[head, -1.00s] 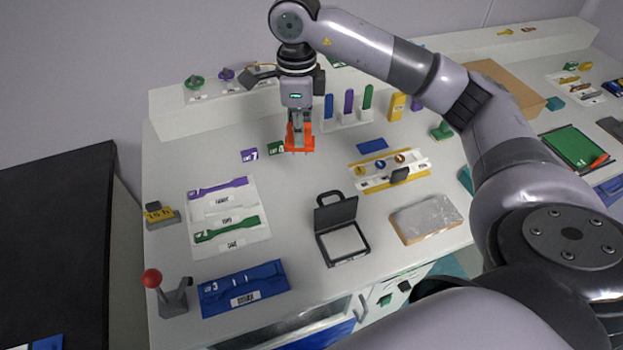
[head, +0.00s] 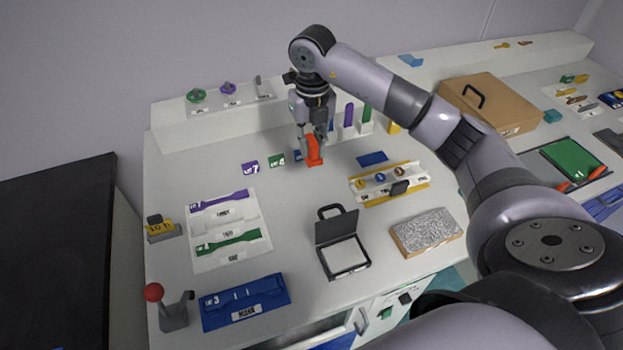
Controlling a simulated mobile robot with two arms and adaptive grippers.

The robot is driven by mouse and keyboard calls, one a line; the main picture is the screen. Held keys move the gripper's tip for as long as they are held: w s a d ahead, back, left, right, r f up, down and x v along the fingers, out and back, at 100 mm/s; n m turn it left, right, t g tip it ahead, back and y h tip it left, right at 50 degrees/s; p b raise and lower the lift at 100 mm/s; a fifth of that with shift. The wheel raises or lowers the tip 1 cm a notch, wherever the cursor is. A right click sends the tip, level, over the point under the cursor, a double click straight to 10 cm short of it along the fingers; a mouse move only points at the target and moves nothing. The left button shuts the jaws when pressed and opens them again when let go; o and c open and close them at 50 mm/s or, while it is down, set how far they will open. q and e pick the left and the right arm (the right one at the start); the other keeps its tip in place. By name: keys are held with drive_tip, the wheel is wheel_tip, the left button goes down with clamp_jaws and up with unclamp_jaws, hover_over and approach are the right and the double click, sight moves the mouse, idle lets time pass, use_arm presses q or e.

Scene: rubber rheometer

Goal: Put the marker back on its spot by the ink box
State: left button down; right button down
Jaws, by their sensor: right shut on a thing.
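My right gripper (head: 312,142) points down over the back middle of the white bench, shut on an orange-red piece (head: 314,154), which I take to be the marker. The piece hangs at its fingertips; I cannot tell whether it touches the bench. An open black case with a pale pad (head: 346,256), which looks like the ink box, stands nearer the front, its lid raised. The held piece is behind the case and slightly to its left. My left gripper is not in view.
Small lot blocks, purple (head: 250,168) and green (head: 277,161), stand left of my gripper. A blue flat piece (head: 372,158) and a white-and-yellow rack (head: 388,183) lie right. A grey speckled slab (head: 427,232) lies right of the case. Bench between gripper and case is clear.

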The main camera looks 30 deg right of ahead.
wheel_tip(320, 180, down, 8)
drive_tip(key=shift+r+p, duration=0.2)
drive_tip(key=shift+p, duration=0.45)
wheel_tip(320, 180, down, 3)
drive_tip(key=shift+s+f+p, duration=0.1)
drive_tip(key=shift+f+p, duration=0.05)
drive_tip(key=shift+p, duration=0.2)
drive_tip(key=shift+f, duration=0.5)
drive_tip(key=shift+f, duration=0.1)
drive_tip(key=shift+f, duration=0.15)
drive_tip(key=c, duration=1.5)
unclamp_jaws()
drive_tip(key=shift+c, duration=0.2)
